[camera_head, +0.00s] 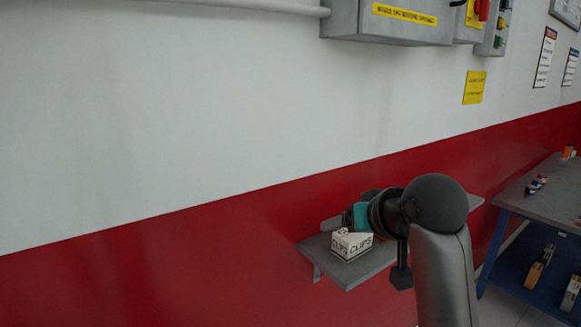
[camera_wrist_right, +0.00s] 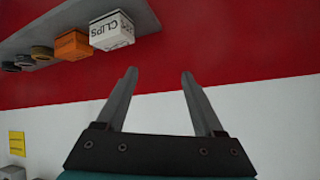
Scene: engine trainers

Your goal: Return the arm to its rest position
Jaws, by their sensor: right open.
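My right arm (camera_head: 440,240) reaches up from the lower right in the head view, its wrist turned toward a small grey wall shelf. In the right wrist view my right gripper (camera_wrist_right: 158,78) is open, and its two fingers are apart with nothing between them. The fingers point toward the red part of the wall, near the shelf. My left gripper does not show in either view.
The shelf (camera_head: 372,268) holds a white CLIPS box (camera_head: 351,244), also in the wrist view (camera_wrist_right: 112,32) beside an orange box (camera_wrist_right: 73,45) and dark round items (camera_wrist_right: 41,53). A grey control box (camera_head: 390,22) hangs above. A blue-framed workbench (camera_head: 545,205) stands at right.

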